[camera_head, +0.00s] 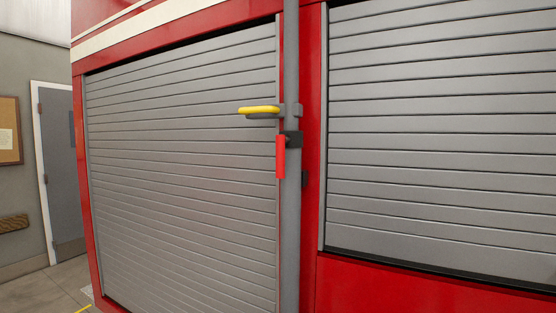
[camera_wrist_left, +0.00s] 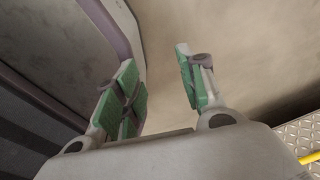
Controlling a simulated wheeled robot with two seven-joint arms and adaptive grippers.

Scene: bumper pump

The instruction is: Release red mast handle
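The red mast handle (camera_head: 280,157) hangs upright on a dark bracket (camera_head: 292,139) on the grey vertical mast (camera_head: 291,220) in the head view. A yellow handle (camera_head: 259,110) sticks out level to the left just above it. Neither gripper shows in the head view. In the left wrist view my left gripper (camera_wrist_left: 160,85) is open, its green-padded fingers spread wide apart with nothing between them. The red handle does not show in the left wrist view. My right gripper is out of view.
The mast stands in front of a red vehicle body (camera_head: 312,120) with grey roller shutters (camera_head: 180,180) on both sides. A grey door (camera_head: 62,165) and wall are at the far left. Tread plate (camera_wrist_left: 300,137) and a yellow bar (camera_wrist_left: 310,157) show in the left wrist view.

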